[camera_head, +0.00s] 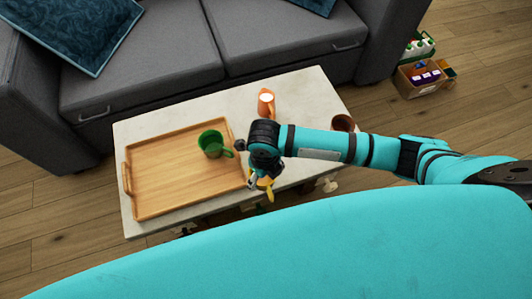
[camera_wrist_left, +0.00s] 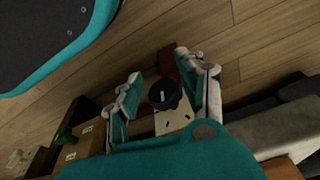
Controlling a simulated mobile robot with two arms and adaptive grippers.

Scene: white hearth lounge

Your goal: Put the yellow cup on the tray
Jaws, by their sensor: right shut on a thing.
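The yellow cup (camera_head: 268,187) is in my right gripper (camera_head: 260,182), which is shut on it and hides most of it. They are just right of the tray's right edge, near the front edge of the table. The wooden tray (camera_head: 150,205) lies on the left part of the table and holds a green cup (camera_head: 211,143). My left gripper (camera_wrist_left: 163,98) shows only in the left wrist view, its fingers spread apart, with no cup seen between them.
A grey sofa (camera_head: 180,50) stands behind. Boxes of goods (camera_head: 425,78) are on the floor at right.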

